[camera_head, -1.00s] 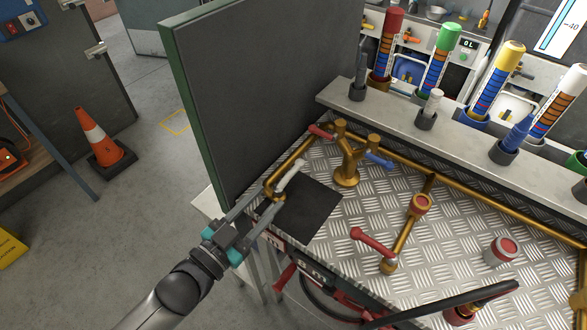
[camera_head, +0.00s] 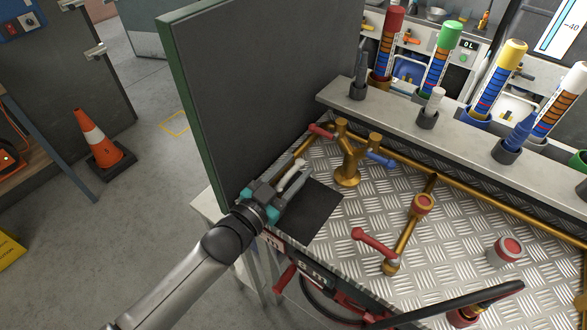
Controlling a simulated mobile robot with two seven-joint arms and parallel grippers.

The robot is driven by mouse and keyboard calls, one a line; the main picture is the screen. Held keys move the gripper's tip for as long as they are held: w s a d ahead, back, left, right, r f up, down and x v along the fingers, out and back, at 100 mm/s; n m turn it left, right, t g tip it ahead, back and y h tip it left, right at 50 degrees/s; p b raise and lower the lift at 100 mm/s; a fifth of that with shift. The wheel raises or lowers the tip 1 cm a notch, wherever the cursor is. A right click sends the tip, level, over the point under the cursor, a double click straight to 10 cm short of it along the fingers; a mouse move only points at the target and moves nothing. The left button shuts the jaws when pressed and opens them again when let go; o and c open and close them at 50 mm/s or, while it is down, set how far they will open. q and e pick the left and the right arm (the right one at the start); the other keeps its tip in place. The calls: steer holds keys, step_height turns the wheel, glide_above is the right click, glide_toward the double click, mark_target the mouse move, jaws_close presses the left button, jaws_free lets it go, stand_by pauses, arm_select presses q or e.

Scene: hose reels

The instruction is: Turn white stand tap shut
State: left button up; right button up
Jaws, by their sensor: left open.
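The white stand tap shows as a white lever (camera_head: 294,175) beside a dark mat on the ribbed metal deck, near the dark upright panel. My left gripper (camera_head: 288,181) is open, with its fingers around or right beside this lever. The gripper body and fingers hide the tap's brass base and the near end of the lever. I cannot tell whether the fingers touch it. My right gripper is not in view.
A brass fork (camera_head: 347,165) with red and blue levers stands just behind. A red-handled tap (camera_head: 375,243) is to the right. The dark panel (camera_head: 262,95) rises close on the left. Coloured tubes line the back shelf. The dark mat (camera_head: 308,212) is bare.

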arm_select(q)
steer(key=shift+c, duration=0.2)
jaws_close()
stand_by(1.1)
